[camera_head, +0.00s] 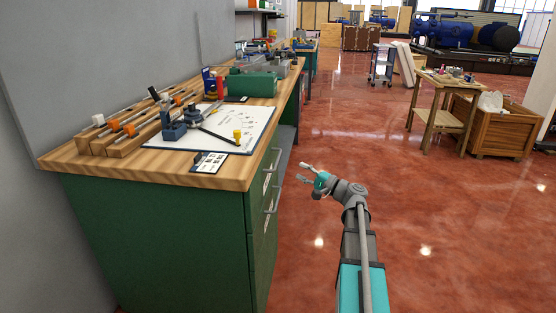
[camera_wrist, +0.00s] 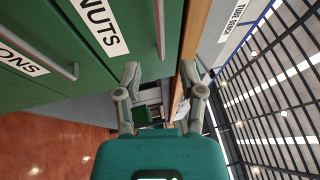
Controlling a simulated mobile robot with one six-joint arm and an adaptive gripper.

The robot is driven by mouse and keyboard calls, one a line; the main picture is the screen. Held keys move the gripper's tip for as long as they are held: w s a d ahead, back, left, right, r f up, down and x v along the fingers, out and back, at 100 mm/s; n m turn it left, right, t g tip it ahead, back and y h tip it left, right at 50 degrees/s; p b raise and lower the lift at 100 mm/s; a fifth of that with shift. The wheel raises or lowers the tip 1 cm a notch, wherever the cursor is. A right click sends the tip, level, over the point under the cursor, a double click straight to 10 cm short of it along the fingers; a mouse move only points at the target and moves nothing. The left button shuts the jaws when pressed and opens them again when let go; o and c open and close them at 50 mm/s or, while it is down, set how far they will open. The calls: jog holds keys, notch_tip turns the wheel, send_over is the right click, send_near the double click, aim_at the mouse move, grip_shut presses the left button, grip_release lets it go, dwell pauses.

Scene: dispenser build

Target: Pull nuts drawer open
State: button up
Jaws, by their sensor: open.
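The nuts drawer is the upper green front in the wrist view, with a white NUTS label (camera_wrist: 100,25) and a grey bar handle (camera_wrist: 160,28) between the label and the wooden top. In the head view, its handle (camera_head: 276,160) sits just below the bench top, and the drawer front looks flush with the cabinet. My gripper (camera_head: 307,173) is open and empty, to the right of the drawer front and apart from the handle. In the wrist view, my gripper's fingers (camera_wrist: 160,75) are spread with nothing between them.
A lower drawer has its own handle (camera_head: 271,199) and a label ending in ONS (camera_wrist: 24,58). The wooden bench top (camera_head: 170,173) carries a white board, tools and a green machine (camera_head: 251,84). The red floor (camera_head: 300,270) beside the cabinet is clear.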

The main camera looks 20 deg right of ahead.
aim_at(278, 158)
jog(key=p+x, duration=0.1)
jog(key=x, duration=0.9)
jog(key=shift+p, duration=0.3)
jog(key=shift+c, duration=0.2)
grip_shut()
jog(key=shift+d, duration=0.15)
